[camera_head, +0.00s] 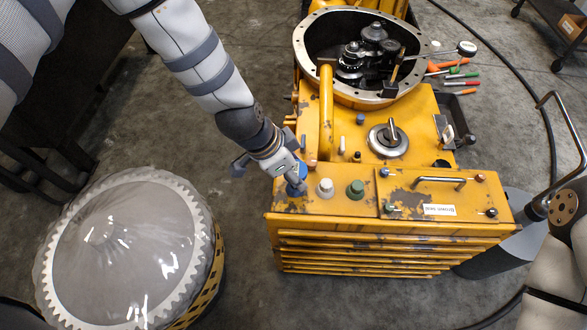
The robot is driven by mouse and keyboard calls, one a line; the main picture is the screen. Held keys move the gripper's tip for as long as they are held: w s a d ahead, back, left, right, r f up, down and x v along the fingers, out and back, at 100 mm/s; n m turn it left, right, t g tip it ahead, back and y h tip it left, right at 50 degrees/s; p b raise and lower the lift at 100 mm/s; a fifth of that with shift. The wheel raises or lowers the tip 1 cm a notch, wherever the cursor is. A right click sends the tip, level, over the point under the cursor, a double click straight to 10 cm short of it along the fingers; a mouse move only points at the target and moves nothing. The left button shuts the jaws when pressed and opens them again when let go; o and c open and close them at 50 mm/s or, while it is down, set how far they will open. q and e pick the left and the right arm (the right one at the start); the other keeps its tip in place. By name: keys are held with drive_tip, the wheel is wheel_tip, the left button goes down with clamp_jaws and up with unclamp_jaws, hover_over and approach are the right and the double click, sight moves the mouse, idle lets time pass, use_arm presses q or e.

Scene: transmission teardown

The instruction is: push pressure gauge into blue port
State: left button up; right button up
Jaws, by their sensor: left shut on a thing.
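My left gripper (294,180) points down at the front left corner of the yellow transmission housing (335,205). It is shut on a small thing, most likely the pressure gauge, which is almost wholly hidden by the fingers. The blue port (298,189) shows right at the fingertips, partly covered by them. I cannot tell whether the held thing is seated in the port or just above it. A white port (325,188) and a green port (356,189) stand to its right.
A metal handle (438,181) rises from the housing's front panel. The open round gear case (310,70) stands behind. A plastic-covered gear drum (125,250) is at lower left. A black hose crosses the floor.

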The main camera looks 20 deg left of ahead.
use_arm(q)
drive_tip(key=shift+f, duration=0.1)
drive_tip(key=shift+f+b, duration=0.45)
drive_tip(key=shift+f, duration=0.45)
drive_tip(key=o, duration=1.9)
drive_tip(key=shift+r, duration=0.1)
use_arm(e)
drive_tip(key=shift+s+f, duration=0.3)
drive_tip(key=shift+f, duration=0.1)
use_arm(q)
drive_tip(key=shift+r+p, duration=2.45)
drive_tip(key=shift+r, duration=1.7)
drive_tip(key=shift+f, duration=0.2)
use_arm(e)
drive_tip(key=w+r+t, duration=0.1)
drive_tip(key=w+r, duration=0.3)
drive_tip(key=shift+r, duration=0.4)
